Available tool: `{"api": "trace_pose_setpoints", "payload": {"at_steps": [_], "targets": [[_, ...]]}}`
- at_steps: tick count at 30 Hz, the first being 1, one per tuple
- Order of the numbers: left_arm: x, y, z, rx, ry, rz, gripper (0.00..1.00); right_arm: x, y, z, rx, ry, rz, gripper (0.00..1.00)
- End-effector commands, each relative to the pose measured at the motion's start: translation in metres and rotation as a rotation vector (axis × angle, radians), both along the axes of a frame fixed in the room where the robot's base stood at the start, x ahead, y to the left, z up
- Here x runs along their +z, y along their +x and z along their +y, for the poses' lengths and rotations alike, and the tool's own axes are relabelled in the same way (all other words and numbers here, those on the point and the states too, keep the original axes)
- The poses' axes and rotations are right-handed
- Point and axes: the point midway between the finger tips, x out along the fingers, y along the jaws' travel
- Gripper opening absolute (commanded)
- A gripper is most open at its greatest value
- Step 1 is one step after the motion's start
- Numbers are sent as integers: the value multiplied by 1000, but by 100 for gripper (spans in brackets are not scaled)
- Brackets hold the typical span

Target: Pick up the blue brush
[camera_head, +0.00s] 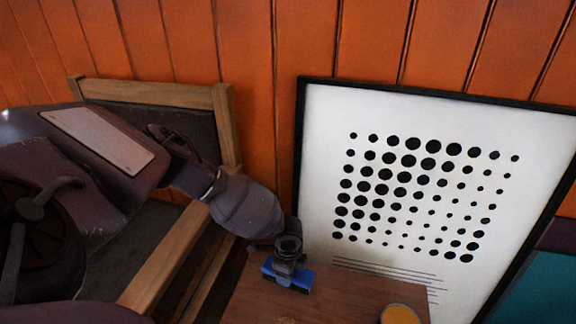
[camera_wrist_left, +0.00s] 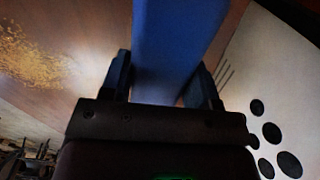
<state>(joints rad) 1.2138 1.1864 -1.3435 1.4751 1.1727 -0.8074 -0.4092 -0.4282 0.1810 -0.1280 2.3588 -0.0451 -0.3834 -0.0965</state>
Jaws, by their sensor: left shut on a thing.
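The blue brush (camera_head: 300,277) is at the end of my left arm in the head view, over or on the brown wooden table. My left gripper (camera_head: 288,268) is shut on it. In the left wrist view the blue brush (camera_wrist_left: 176,45) stands between the two dark fingers of my left gripper (camera_wrist_left: 165,85), which touch or nearly touch its sides. I cannot tell whether the brush rests on the table or hangs just above it. Its far end runs out of the wrist view. My right gripper is in neither view.
The brown wooden table (camera_head: 345,300) carries an orange-yellow round thing (camera_head: 399,314) at its front. A black-framed poster with black dots (camera_head: 330,110) stands behind it. A wooden-framed chair or rack (camera_head: 165,260) is at the left, close to my left arm. Orange panels (camera_head: 330,40) close the back.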

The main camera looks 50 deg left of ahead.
Motion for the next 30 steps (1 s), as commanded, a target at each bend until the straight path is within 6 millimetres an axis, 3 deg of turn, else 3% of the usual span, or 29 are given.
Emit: {"api": "trace_pose_setpoints", "payload": {"at_steps": [6, 11, 16, 24, 30], "targets": [[2, 0, 0, 0, 0, -1, 27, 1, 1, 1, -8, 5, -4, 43], [19, 2, 1, 1, 1, -6, 27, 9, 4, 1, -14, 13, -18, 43], [58, 4, 1, 1, 0, -14, 27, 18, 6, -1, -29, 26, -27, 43], [130, 3, 0, 0, 0, -15, 27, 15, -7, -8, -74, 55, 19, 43], [171, 2, 0, 0, -1, -11, 27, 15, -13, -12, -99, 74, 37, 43]]}}
